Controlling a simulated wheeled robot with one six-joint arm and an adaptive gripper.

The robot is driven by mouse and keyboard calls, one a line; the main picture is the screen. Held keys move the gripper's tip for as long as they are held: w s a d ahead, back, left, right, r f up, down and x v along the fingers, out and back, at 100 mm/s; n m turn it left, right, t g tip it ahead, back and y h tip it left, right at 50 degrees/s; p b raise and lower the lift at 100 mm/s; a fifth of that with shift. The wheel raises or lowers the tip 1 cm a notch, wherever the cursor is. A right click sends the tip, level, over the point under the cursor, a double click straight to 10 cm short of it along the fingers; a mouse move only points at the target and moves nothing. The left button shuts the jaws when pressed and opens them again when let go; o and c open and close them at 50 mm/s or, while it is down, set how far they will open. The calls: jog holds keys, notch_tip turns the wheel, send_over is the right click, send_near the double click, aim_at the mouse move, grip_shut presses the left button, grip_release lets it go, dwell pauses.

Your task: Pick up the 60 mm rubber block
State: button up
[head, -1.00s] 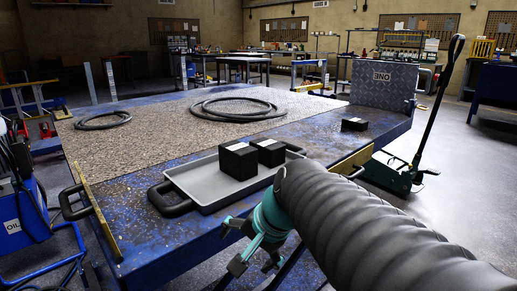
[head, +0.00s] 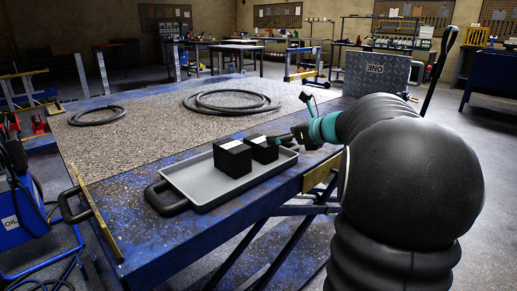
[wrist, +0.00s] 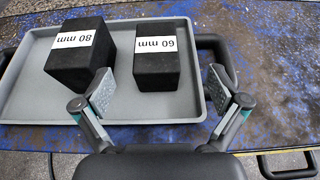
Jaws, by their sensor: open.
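The 60 mm block (wrist: 157,75) is a black cube with a white label on top reading "60 mm". It sits in the grey tray (wrist: 25,97), right of the larger 80 mm block (wrist: 82,60) in the wrist view. In the head view the 60 mm block (head: 263,150) is behind and right of the 80 mm block (head: 232,158). My gripper (wrist: 161,88) is open and empty, its fingers spread to either side of the 60 mm block's near part in the wrist view. The left finger overlaps the 80 mm block's edge in the picture. Finger height above the tray is unclear.
The tray (head: 190,187) with black handles stands on the blue worktable (head: 150,225). Coiled hoses (head: 230,101) lie on the speckled mat (head: 130,145) behind. A metal plate box (head: 385,73) stands at the table's far right. My arm hides the table's right part.

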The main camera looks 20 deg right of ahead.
aim_at(258, 138)
jog(key=x, duration=0.5)
jog(key=shift+s, duration=0.1)
jog(key=shift+a+x, duration=0.1)
jog(key=shift+x, duration=1.2)
jog(key=shift+a+x, duration=0.15)
jog(key=shift+x, duration=1.15)
jog(key=shift+s+f, duration=0.1)
jog(key=shift+s, duration=0.05)
jog(key=c, duration=1.4)
jog(key=shift+c, duration=1.4)
